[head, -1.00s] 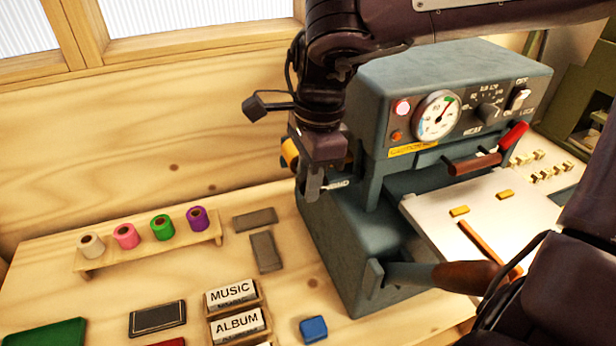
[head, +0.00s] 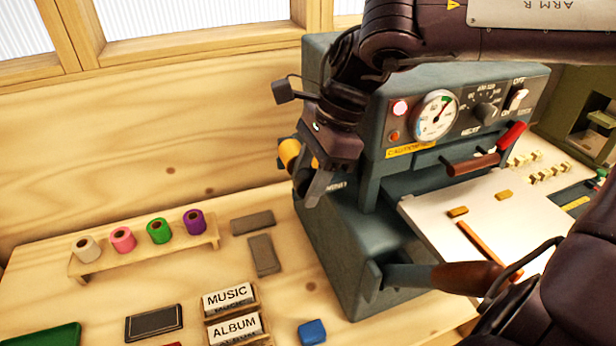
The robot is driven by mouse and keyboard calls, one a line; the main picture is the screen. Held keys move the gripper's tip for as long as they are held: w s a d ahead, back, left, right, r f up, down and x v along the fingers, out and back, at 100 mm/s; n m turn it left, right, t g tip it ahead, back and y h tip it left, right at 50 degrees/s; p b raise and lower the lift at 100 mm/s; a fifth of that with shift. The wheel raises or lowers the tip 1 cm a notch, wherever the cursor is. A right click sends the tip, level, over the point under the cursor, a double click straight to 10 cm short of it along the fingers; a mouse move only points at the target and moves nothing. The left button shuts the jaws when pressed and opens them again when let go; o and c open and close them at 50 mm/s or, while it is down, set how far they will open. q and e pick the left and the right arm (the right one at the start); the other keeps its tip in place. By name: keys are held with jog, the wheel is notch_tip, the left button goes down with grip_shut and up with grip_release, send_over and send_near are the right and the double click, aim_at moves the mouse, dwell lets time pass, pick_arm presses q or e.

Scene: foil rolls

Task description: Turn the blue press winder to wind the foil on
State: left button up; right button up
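The blue-grey press (head: 335,245) stands on the wooden bench, with a dial and switches on its front. A gold foil roll (head: 289,155) shows on its left side, partly covered by my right gripper. My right gripper (head: 316,190) hangs at the press's left side, just right of the gold roll, with its fingers tilted down to the left. The fingers overlap in this view, so I cannot tell whether they are open or touch anything. The winder cannot be made out clearly behind the gripper and wrist. My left gripper is not in view.
A wooden rack (head: 150,248) holds white, pink, green and purple rolls. Grey blocks (head: 263,254), MUSIC and ALBUM type holders (head: 236,328) and a blue block (head: 312,331) lie left of the press. A brown-handled lever (head: 465,278) sticks out at the front right.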

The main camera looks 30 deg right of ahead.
notch_tip(320, 180, up, 20)
jog(key=p, duration=0.2)
dwell(0.4)
jog(key=shift+r, duration=0.1)
dwell(0.4)
